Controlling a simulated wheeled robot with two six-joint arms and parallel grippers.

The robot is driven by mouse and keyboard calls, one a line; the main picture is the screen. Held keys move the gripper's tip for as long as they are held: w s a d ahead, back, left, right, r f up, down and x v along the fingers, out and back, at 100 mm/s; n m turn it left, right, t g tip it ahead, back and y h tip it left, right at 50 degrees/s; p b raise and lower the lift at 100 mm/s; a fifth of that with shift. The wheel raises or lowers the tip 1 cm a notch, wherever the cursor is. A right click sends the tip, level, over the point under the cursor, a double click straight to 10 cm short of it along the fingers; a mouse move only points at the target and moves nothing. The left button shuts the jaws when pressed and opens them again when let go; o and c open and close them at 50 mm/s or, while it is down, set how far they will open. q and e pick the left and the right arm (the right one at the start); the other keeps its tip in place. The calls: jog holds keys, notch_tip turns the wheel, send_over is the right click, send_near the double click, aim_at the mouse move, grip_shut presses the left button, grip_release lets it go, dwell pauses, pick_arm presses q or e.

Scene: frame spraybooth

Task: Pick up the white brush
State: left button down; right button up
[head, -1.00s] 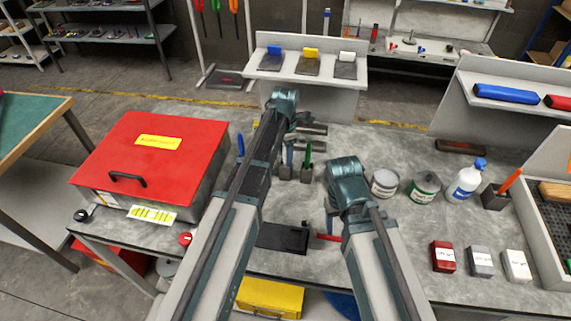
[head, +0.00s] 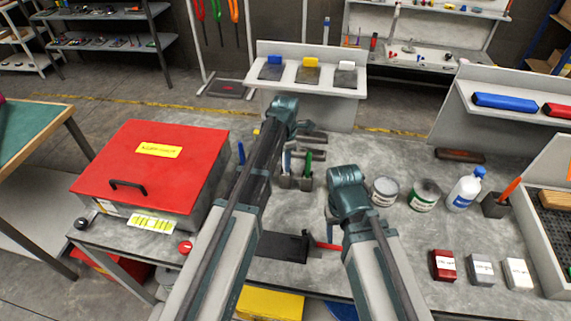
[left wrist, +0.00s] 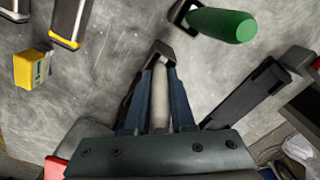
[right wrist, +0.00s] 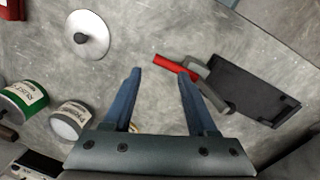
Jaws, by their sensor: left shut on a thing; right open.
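The white brush (left wrist: 160,96) shows in the left wrist view as a pale handle between my left gripper's fingers (left wrist: 158,74). The left gripper is shut on it, with a dark holder slot (left wrist: 178,50) just beyond the fingertips. Whether the brush still sits in the slot is unclear, and its bristles are hidden. In the head view, the left gripper (head: 287,152) is at the holder (head: 296,182), largely behind my wrist. A green handle (head: 308,162) stands in the holder beside it. My right gripper (right wrist: 159,74) is open and empty above the table.
A red-handled tool (right wrist: 175,66) lies near a black tray (right wrist: 240,88) below the right gripper. Two cans (head: 384,190) (head: 425,193) and a white bottle (head: 465,188) stand to the right. A red-lidded box (head: 150,168) stands at left.

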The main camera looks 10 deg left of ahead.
pick_arm(q)
notch_tip(320, 180, up, 10)
jog(key=p, duration=0.9)
jog(key=shift+p, duration=0.4)
jog(key=shift+f, duration=0.2)
dwell(1.5)
